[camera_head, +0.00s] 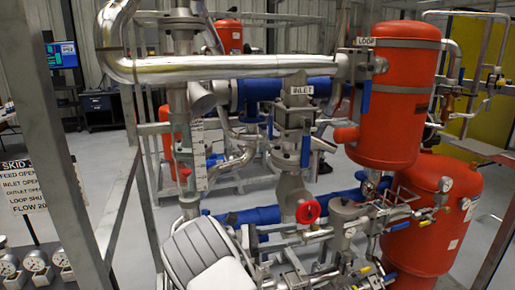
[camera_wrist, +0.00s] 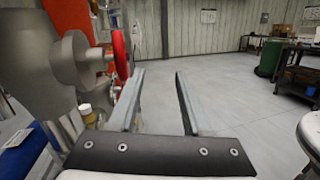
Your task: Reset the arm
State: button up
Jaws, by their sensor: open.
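My gripper (camera_wrist: 160,98) is open in the wrist view. Its two grey fingers stand apart with nothing between them, and bare floor shows beyond. A red handwheel (camera_wrist: 122,40) on a grey valve is just left of the fingers in that view; I see no contact with it. In the head view a red handwheel (camera_head: 308,211) sits low in the middle of the pipe skid. My white and grey arm covers the bottom middle of the head view. The fingers cannot be made out there.
Orange tanks (camera_head: 392,100) stand at the right of the skid. Steel pipe (camera_head: 220,68) crosses the top, and a grey frame post (camera_head: 50,130) rises at left. A sign (camera_head: 35,185) stands at the left edge. The wrist view shows open floor (camera_wrist: 215,80) and a dark workbench (camera_wrist: 300,75).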

jog(key=s+d+r+m+g+y, duration=0.3)
jog(key=s+d+r+m+y, duration=0.35)
jog(key=s+d+y, duration=0.45)
jog(key=s+a+r+m+t+y, duration=0.2)
jog(key=s+m+t+y, duration=0.1)
jog(key=s, duration=0.6)
jog(key=s+a+r+m+t+y, duration=0.2)
jog(key=s+m+t+y, duration=0.2)
jog(key=s+m, duration=0.3)
jog(key=shift+s+a+r+y+p, duration=0.4)
jog(key=shift+s+y, duration=0.4)
jog(key=shift+s, duration=0.3)
jog(key=shift+m, duration=0.25)
